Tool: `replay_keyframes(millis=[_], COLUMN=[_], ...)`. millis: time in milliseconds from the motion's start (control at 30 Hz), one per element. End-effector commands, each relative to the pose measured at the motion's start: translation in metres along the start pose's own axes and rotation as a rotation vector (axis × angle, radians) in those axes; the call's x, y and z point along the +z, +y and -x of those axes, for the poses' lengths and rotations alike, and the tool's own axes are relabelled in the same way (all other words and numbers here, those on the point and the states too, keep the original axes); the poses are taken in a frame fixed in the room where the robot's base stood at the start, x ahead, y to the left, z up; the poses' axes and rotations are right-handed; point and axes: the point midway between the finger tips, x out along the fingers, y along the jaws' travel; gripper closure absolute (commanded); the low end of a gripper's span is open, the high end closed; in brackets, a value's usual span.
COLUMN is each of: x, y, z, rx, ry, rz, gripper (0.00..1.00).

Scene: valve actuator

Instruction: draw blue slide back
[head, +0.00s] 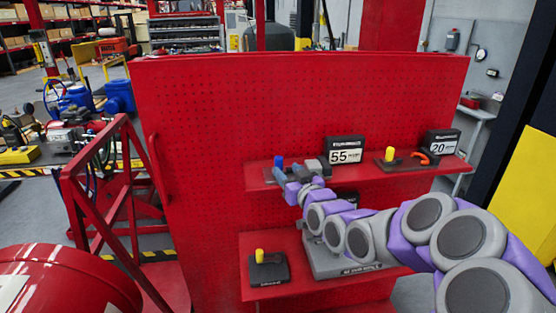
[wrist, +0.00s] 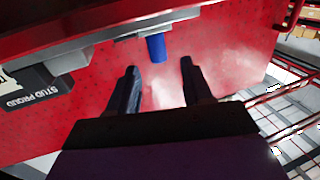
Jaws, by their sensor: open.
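The blue slide (head: 279,161) is a small upright blue knob near the left end of the upper red shelf. In the wrist view the blue slide (wrist: 156,48) shows as a short cylinder just beyond my fingertips, roughly midway between them. My gripper (wrist: 158,65) is open and empty, with a finger to each side of the knob's line. In the head view my gripper (head: 281,174) is at the shelf's left end, close to the knob. The slide's base is partly hidden by my gripper and arm.
The upper shelf (head: 385,169) also holds a "55" display box (head: 344,150), a yellow knob (head: 390,154), an orange handle (head: 420,158) and a "20" box (head: 441,142). A lower shelf (head: 280,291) holds another yellow knob (head: 260,256). A red perforated panel (head: 220,120) stands behind.

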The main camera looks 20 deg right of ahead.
Motion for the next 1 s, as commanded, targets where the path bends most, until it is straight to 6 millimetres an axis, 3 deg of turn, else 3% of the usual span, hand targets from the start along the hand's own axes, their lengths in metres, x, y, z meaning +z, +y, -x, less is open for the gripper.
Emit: replay_keyframes(millis=[300, 500, 933, 1000], x=[0.0, -0.002, -0.002, -0.001], y=[0.001, 0.001, 0.002, 0.002], z=[-0.049, -0.068, -0.074, -0.074], rx=[0.0, 0.0, 0.001, 0.001], ry=[0.002, 0.004, 0.002, 0.002], rz=[0.0, 0.001, 0.0, 0.0], gripper=[0.5, 0.5, 0.5, 0.56])
